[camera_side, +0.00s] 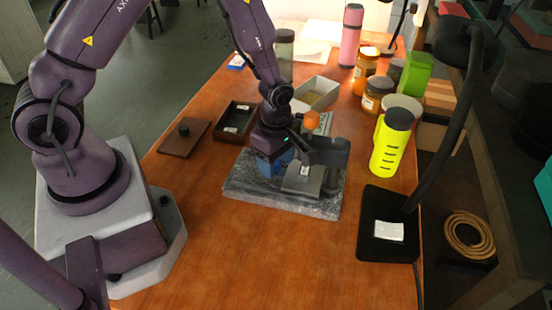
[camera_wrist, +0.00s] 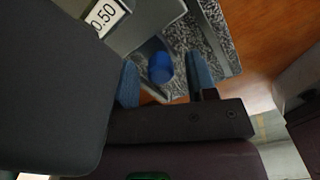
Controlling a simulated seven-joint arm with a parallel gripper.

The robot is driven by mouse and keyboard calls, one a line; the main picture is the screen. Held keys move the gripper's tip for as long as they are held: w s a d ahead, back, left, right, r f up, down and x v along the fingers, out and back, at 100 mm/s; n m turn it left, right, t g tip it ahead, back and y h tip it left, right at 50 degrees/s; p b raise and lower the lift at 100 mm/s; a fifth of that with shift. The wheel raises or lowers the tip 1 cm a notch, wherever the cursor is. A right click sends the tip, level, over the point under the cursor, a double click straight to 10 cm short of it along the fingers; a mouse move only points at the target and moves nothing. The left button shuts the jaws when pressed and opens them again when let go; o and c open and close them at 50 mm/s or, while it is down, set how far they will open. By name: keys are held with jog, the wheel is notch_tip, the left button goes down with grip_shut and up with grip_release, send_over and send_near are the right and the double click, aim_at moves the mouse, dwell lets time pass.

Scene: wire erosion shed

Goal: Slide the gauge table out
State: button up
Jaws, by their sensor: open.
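The gauge table, a grey metal block (camera_side: 304,180) with a small white label, sits on a speckled dark stone slab (camera_side: 240,188) in the side view. In the wrist view its grey face (camera_wrist: 150,22) carries a label reading "0.50". A round blue knob (camera_wrist: 159,66) stands out beside this face. My gripper (camera_wrist: 164,84) is open, with one blue finger on each side of the knob in the picture; I cannot tell whether either touches it. In the side view my gripper (camera_side: 272,164) is low over the slab, left of the block, and its fingers partly hide the knob.
An orange ball (camera_side: 311,120) tops the fixture behind the block. A dark tray (camera_side: 234,122) and a brown lid (camera_side: 184,138) lie left. A yellow bottle (camera_side: 391,142), jars and a lamp base (camera_side: 388,228) stand right. The front of the table is clear.

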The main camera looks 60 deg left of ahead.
jog(key=shift+c, duration=0.2)
grip_shut()
jog(key=s+a, duration=0.7)
jog(key=shift+a, duration=0.1)
jog(key=shift+o, duration=0.2)
grip_release()
jog(key=shift+r, duration=0.1)
notch_tip(320, 180, up, 13)
